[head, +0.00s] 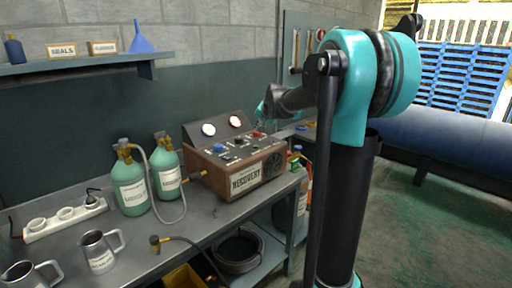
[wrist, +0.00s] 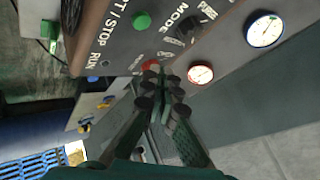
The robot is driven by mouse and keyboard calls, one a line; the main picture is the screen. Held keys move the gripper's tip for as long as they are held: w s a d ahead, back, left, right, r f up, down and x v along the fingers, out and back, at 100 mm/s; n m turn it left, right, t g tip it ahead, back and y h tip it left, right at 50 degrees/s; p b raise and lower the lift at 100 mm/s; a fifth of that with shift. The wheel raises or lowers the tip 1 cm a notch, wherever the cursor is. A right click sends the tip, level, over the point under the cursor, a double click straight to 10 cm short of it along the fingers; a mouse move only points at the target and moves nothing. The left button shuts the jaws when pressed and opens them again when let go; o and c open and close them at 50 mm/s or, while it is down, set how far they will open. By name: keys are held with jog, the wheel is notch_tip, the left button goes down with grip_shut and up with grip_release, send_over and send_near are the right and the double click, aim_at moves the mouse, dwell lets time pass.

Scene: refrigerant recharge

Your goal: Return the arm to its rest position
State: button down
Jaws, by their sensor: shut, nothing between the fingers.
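My gripper (head: 260,120) is in front of the sloped control panel of the recovery machine (head: 236,180), a wood-coloured box on the workbench. In the wrist view my gripper's fingers (wrist: 160,92) are together with nothing between them. Their tips are close to a red button (wrist: 150,66) on the panel; I cannot tell whether they touch it. My arm reaches out from the upper right in the head view, bent and away from my column.
Two green cylinders (head: 130,185) with a hose stand left of the machine. Metal mugs (head: 97,252) and a power strip (head: 65,218) are on the bench (head: 205,222). A wall shelf (head: 80,66) is at upper left. Open floor (head: 430,225) lies to the right.

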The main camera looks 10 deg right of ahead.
jog(key=s+d+f+n+g, duration=0.1)
jog(key=s+f+n, duration=0.1)
jog(key=s+f, duration=0.6)
jog(key=s+d+f+n+g+h, duration=0.1)
jog(key=s+f, duration=0.7)
jog(key=s, duration=1)
jog(key=s+f+n+g+h, duration=0.1)
jog(key=s+f+n+g, duration=0.1)
jog(key=s+f, duration=0.6)
jog(key=s+n, duration=0.1)
jog(key=s, duration=0.4)
jog(key=shift+d+g, duration=0.3)
jog(key=shift+d, duration=0.1)
jog(key=shift+s, duration=0.1)
